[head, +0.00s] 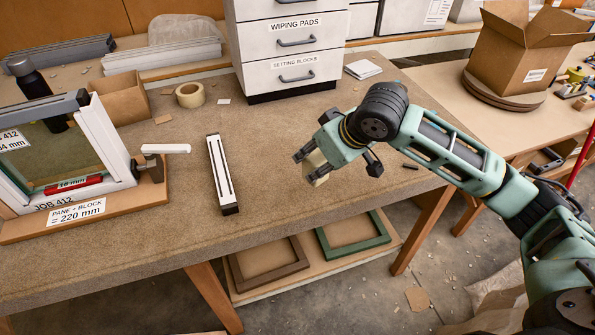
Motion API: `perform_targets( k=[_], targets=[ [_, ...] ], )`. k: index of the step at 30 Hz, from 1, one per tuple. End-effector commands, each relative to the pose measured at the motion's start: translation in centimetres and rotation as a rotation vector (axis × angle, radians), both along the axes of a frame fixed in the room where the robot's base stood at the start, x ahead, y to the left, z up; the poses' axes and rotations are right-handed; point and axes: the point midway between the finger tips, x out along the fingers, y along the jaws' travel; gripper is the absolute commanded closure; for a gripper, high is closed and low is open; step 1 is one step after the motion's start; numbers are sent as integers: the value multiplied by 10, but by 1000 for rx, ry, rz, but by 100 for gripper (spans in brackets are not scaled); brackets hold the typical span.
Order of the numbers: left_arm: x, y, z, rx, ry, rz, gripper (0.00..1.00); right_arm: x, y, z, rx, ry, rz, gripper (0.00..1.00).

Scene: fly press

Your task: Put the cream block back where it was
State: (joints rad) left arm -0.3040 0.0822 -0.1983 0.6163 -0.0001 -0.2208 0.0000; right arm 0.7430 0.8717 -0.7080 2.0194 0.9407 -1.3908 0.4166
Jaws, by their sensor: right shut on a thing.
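The right gripper (309,171) is shut on a small cream block (319,174) above the right part of the worktop. The fingers hide part of the block. My left gripper is out of view. The cabinet (290,50) at the back has closed drawers labelled "WIPING PADS" and "SETTING BLOCKS". A white-framed pane fixture (112,142) stands on a wooden base at the left, with a red block (74,187) along its lower part and a card (77,213) reading "PANE + BLOCK = 220 mm".
A long white slotted bar (220,172) lies on the worktop between the fixture and my right gripper. A tape roll (190,95), an open cardboard box (123,99) and a dark bottle (30,80) stand behind. The worktop (265,190) right of the bar is mostly clear.

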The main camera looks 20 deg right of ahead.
Motion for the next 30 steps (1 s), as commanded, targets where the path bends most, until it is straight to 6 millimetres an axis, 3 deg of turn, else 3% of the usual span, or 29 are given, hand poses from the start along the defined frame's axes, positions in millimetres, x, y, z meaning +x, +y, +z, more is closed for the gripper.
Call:
perform_targets(
  k=[3,9,21,30],
  targets=[
    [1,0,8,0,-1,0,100,19,19,-12,2,0,0,100],
    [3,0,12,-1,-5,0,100,37,34,-28,-1,-1,0,100],
    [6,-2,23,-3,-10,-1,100,38,35,-70,-2,-1,0,100],
    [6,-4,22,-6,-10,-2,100,38,35,-72,-2,-2,0,100]
  ],
)
